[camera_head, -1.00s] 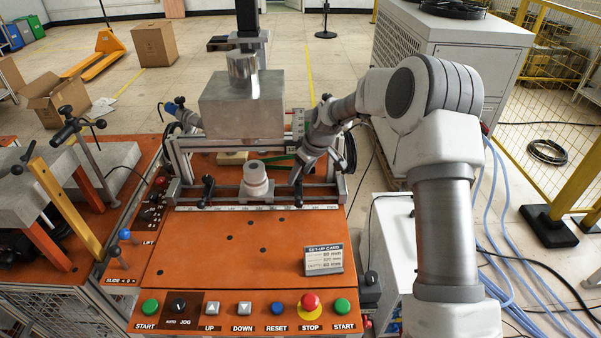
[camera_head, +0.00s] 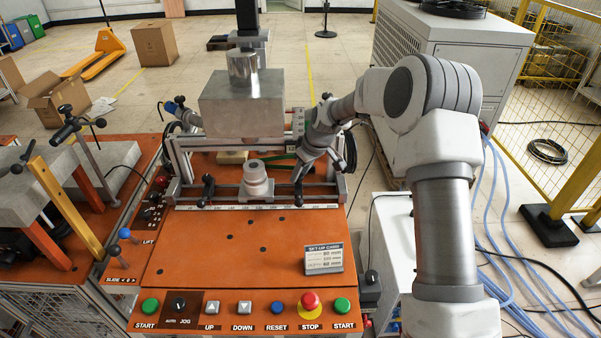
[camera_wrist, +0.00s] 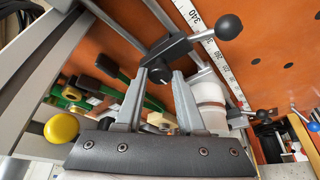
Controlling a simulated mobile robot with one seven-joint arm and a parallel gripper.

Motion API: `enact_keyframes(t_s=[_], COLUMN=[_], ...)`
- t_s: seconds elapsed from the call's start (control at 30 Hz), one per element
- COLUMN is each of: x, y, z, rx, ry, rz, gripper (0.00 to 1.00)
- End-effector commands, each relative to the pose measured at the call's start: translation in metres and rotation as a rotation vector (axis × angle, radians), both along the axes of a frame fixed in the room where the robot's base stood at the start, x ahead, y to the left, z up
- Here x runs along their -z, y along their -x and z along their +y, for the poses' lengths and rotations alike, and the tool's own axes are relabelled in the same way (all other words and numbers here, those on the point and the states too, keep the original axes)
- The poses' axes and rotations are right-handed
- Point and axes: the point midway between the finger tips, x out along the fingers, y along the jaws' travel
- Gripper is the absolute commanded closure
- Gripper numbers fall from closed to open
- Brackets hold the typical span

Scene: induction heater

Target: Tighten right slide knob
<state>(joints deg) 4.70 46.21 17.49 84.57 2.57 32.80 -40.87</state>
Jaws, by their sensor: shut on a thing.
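The right slide knob is a black part on the slide block (camera_wrist: 168,50), which sits on the metal rail. A lever with a black ball (camera_wrist: 230,27) sticks out from this block. My gripper (camera_wrist: 160,74) has its two grey fingers around the black part under the block, shut on it. In the head view my gripper (camera_head: 303,166) reaches down to the right slide (camera_head: 298,188); my wrist partly hides it. The left slide (camera_head: 208,188) stands on the same rail, left of the white cylinder (camera_head: 256,181).
A big metal block (camera_head: 243,105) hangs above the rail. The white cylinder stands close to my gripper in the wrist view (camera_wrist: 209,105). A yellow knob (camera_wrist: 61,128) and green-handled tools (camera_wrist: 78,97) lie beside it. The orange panel (camera_head: 200,250) in front is mostly clear.

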Motion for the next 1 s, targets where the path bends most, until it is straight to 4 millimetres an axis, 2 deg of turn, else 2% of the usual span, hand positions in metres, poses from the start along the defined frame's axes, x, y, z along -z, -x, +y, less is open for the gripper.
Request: enact_keyframes(t_s=[0.27,0.7,1.0], x=[0.0015,0.0005,0.0], y=[0.0009,0.0021,0.0022], z=[0.0018,0.0046,0.005], rx=[0.131,0.462,0.602], ry=[0.002,0.002,0.001], rz=[-0.003,-0.003,-0.002], gripper=[1.0,1.0,1.0])
